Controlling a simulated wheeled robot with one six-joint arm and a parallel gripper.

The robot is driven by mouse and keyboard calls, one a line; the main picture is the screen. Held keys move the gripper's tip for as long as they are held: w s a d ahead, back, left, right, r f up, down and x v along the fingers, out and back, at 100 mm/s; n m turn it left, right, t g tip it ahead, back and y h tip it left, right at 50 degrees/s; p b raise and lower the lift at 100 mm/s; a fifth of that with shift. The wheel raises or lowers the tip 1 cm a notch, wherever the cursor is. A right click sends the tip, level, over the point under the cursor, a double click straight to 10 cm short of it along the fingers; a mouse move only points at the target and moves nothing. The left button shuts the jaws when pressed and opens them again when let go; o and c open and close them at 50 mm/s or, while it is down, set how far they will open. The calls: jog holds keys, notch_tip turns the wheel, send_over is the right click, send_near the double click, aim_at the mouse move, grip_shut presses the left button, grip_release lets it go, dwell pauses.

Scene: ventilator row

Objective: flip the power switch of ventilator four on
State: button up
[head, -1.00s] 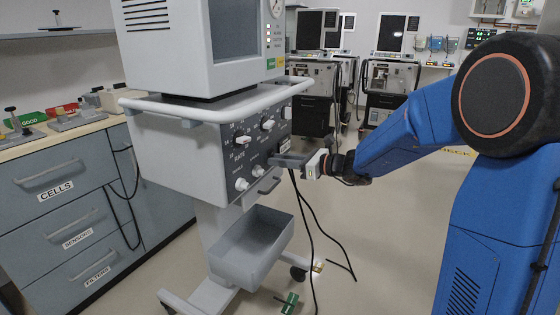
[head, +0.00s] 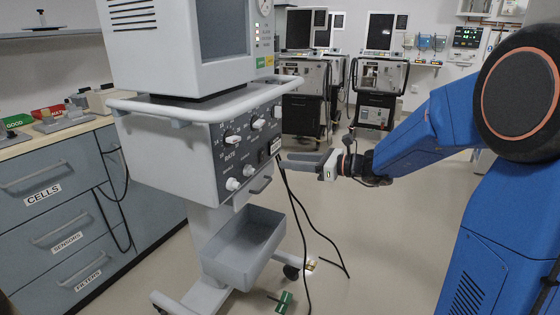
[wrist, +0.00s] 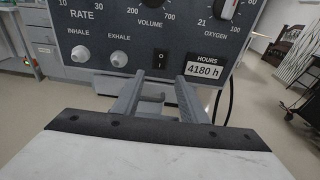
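The ventilator (head: 165,150) stands left of centre in the head view, its dark control panel facing my arm. Its number does not show. In the wrist view, the black rocker power switch (wrist: 160,59) sits low on the panel, between the exhale knob (wrist: 119,59) and the HOURS 4180 h label (wrist: 205,70). I cannot tell which side is pressed. My gripper (wrist: 158,84) is open and empty, fingers apart, pointing at the panel just below the switch. In the head view my gripper (head: 284,161) is close to the panel's right edge; contact cannot be told.
A white rail (head: 200,113) runs around the ventilator above the panel. A grey bin (head: 243,245) hangs below, and black cables (head: 296,215) trail to the floor. A drawer counter (head: 50,195) stands left. Other ventilators (head: 380,75) stand behind. Floor at centre right is clear.

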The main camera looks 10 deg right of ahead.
jog(key=v, duration=0.9)
jog(key=shift+s+d, duration=0.15)
jog(key=shift+d, duration=0.1)
jog(key=s+a+f+n+g+h, duration=0.25)
jog(key=s+n, duration=0.35)
jog(key=s, duration=0.4)
jog(key=s+a+f+n+g+h, duration=0.25)
jog(key=s+n, duration=0.35)
jog(key=s, duration=0.3)
jog(key=s+d+f+n+h, duration=0.2)
jog(key=s+d+n+h, duration=0.2)
jog(key=s+d+n, duration=0.1)
jog(key=s+d+f+n+h, duration=0.2)
jog(key=s+d+n+h, duration=0.2)
jog(key=s+d+n, duration=0.2)
jog(key=s+n, duration=0.1)
jog(key=s, duration=0.1)
jog(key=shift+s+f+n+t+h, duration=0.25)
jog(key=shift+f+n+t+h, duration=0.05)
jog(key=shift+t+h, duration=0.1)
